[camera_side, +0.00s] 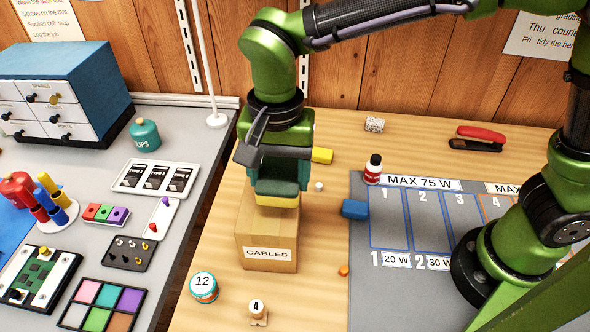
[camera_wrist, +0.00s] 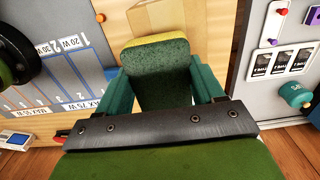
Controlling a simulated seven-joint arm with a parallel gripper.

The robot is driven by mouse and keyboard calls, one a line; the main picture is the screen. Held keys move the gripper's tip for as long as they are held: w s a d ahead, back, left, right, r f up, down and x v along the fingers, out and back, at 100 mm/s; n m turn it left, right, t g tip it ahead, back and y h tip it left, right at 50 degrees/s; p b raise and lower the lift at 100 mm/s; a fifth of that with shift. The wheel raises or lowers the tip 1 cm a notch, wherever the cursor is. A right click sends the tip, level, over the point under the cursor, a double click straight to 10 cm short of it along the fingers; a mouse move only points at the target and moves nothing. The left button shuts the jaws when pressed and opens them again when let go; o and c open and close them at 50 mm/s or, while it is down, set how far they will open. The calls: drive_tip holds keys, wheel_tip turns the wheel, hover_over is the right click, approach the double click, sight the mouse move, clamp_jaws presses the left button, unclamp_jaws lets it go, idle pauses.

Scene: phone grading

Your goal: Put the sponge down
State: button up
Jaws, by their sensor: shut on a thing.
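The sponge (camera_side: 277,200) has a dark green top and a yellow underside. It is between the fingers of my gripper (camera_side: 278,186), which is shut on it. In the side view the sponge is directly over the cardboard box labelled CABLES (camera_side: 267,243), its yellow side at the box's top. I cannot tell whether it touches the box or hovers just above it. In the wrist view the sponge (camera_wrist: 160,70) sits between the two green fingers (camera_wrist: 162,88), with the box (camera_wrist: 165,17) beyond it.
A yellow block (camera_side: 322,155), a small white item (camera_side: 319,187) and a blue block (camera_side: 355,209) lie right of the box. A tin marked 12 (camera_side: 204,287) and a stamp marked A (camera_side: 258,312) stand in front.

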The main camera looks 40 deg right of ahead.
drive_tip(key=shift+w+a, duration=0.5)
drive_tip(key=shift+w, duration=0.05)
drive_tip(key=shift+w+a+f, duration=0.1)
drive_tip(key=shift+f, duration=0.85)
drive_tip(key=shift+w+a+f, duration=0.1)
drive_tip(key=shift+f, duration=0.8)
drive_tip(key=shift+f, duration=0.1)
drive_tip(key=o, duration=1)
